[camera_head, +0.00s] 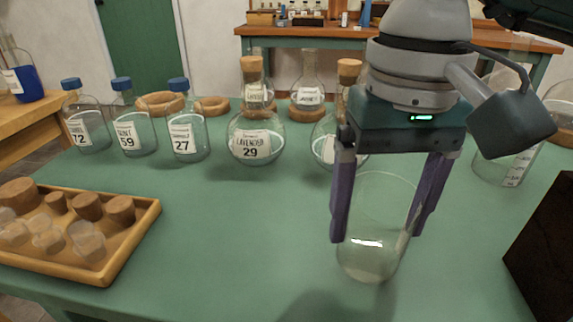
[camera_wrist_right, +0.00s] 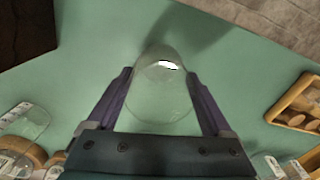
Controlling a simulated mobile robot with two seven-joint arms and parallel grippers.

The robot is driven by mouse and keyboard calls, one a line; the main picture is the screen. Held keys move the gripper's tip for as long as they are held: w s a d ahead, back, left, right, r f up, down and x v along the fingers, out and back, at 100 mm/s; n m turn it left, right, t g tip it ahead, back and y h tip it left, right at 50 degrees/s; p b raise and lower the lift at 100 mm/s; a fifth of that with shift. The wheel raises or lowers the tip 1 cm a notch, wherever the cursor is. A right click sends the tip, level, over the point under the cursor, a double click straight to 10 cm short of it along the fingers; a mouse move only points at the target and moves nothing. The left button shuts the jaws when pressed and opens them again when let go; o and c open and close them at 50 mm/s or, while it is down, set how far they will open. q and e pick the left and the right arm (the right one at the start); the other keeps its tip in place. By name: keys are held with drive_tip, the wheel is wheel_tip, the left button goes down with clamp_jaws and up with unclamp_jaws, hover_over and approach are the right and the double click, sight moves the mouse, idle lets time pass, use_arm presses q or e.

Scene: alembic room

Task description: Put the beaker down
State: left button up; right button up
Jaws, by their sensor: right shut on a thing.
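A clear glass beaker (camera_head: 372,262) is between the two purple fingers of my right gripper (camera_head: 380,235), over the green table at the right. The fingers are shut on its sides. The beaker looks upright, and its base shows below the fingertips. I cannot tell whether the base touches the table. In the right wrist view the beaker (camera_wrist_right: 162,95) shows between the fingers of the gripper (camera_wrist_right: 162,88), with green table behind it. My left gripper is not in view.
Labelled flasks, including a round one (camera_head: 250,140), and blue-capped bottles (camera_head: 182,135) stand behind. A tray of corks (camera_head: 125,255) lies at the left. A dark box (camera_head: 545,250) stands at the right, a large beaker (camera_head: 495,165) behind it. The front middle table is clear.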

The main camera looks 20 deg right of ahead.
drive_tip(key=shift+f, duration=0.85)
drive_tip(key=shift+r, duration=0.15)
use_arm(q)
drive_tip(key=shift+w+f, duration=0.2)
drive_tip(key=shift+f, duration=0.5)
use_arm(e)
drive_tip(key=o, duration=1.3)
use_arm(q)
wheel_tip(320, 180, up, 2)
drive_tip(key=shift+p, duration=0.8)
use_arm(e)
wheel_tip(320, 180, up, 12)
drive_tip(key=shift+r, duration=0.1)
